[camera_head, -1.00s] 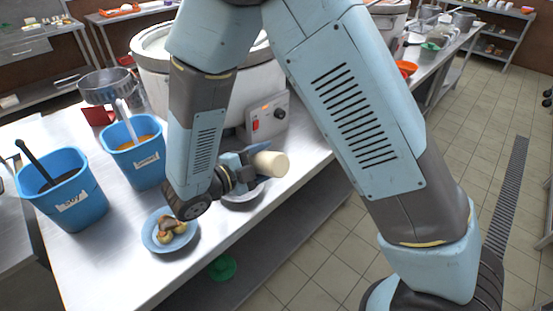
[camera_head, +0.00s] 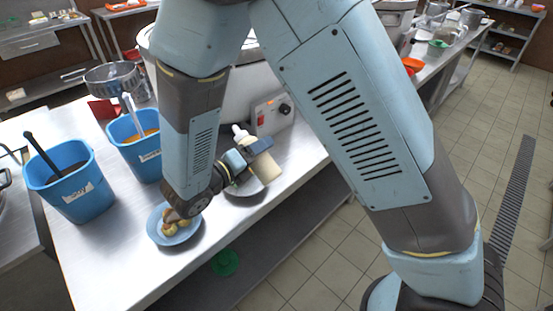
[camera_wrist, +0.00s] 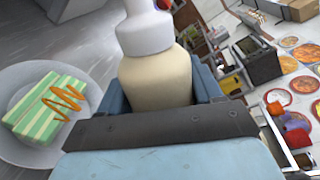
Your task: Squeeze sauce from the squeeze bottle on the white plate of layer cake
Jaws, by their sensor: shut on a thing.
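My gripper (camera_head: 245,155) is shut around the body of the squeeze bottle (camera_head: 264,168), pale cream with a white cap and nozzle. In the head view the bottle leans, nozzle up and to the left, base low and right. In the wrist view the bottle (camera_wrist: 157,75) stands between my fingers. The white plate (camera_head: 243,192) is on the counter below, partly hidden by my gripper and the bottle. In the wrist view the plate (camera_wrist: 25,80) is at left, apart from the bottle. The green-and-white layer cake (camera_wrist: 42,112) on it carries an orange zigzag of sauce.
A blue plate (camera_head: 187,235) with food sits just left of my gripper. Two blue tubs (camera_head: 72,192) with utensils stand further left. A large cooker (camera_head: 270,115) with a knob stands behind. The counter's front edge is close below the plates.

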